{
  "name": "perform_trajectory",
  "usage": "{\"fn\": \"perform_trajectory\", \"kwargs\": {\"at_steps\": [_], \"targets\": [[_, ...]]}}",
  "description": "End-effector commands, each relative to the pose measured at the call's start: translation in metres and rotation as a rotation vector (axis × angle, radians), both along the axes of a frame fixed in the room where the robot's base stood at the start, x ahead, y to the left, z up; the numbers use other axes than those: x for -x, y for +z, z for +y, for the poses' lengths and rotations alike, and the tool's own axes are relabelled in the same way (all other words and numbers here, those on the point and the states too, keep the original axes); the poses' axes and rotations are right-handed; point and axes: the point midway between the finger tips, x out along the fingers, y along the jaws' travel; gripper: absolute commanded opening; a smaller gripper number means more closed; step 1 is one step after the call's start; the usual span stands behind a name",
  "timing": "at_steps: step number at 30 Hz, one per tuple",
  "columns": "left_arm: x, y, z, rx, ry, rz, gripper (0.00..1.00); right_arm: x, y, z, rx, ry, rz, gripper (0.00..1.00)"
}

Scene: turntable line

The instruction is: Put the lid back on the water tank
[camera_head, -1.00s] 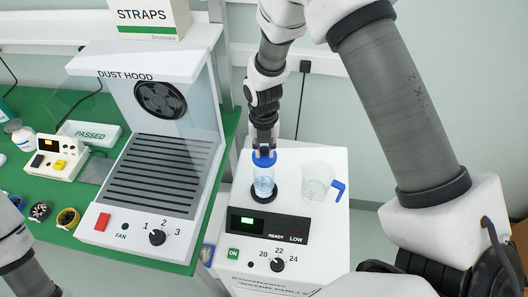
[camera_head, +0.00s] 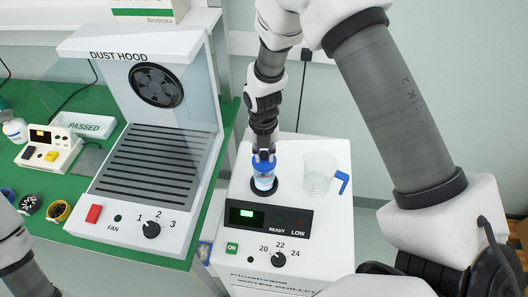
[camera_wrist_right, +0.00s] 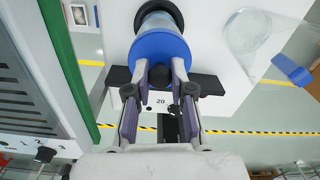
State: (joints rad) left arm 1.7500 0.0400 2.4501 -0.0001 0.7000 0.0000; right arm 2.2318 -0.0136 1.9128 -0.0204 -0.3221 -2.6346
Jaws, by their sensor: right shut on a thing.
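The water tank (camera_head: 264,183) is a small clear blue-tinted cylinder standing upright in the dark round seat on top of the white water chiller (camera_head: 330,232). The blue lid (camera_head: 264,164) is at the tank's top, in line with it; I cannot tell whether it is fully seated. My right gripper (camera_head: 264,153) comes from above and is shut on the lid. In the right wrist view the fingers (camera_wrist_right: 161,76) hold the near edge of the lid (camera_wrist_right: 162,53), with part of the tank (camera_wrist_right: 155,20) beyond it. My left gripper is out of view; only my left arm shows at lower left.
A clear jug (camera_head: 316,183) with a blue handle stands on the chiller just right of the tank. The dust hood (camera_head: 150,120) stands on the green bench at left, with a PASSED tray (camera_head: 85,124) and small devices beyond it.

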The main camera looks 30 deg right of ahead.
Motion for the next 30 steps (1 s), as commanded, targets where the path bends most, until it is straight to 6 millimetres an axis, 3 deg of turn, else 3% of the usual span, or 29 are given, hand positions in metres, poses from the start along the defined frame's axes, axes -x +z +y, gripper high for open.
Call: {"fn": "perform_trajectory", "kwargs": {"at_steps": [30], "targets": [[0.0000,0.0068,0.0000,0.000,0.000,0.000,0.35,0.0005,0.0008,0.0006,0.000,0.000,0.000,0.00]]}}
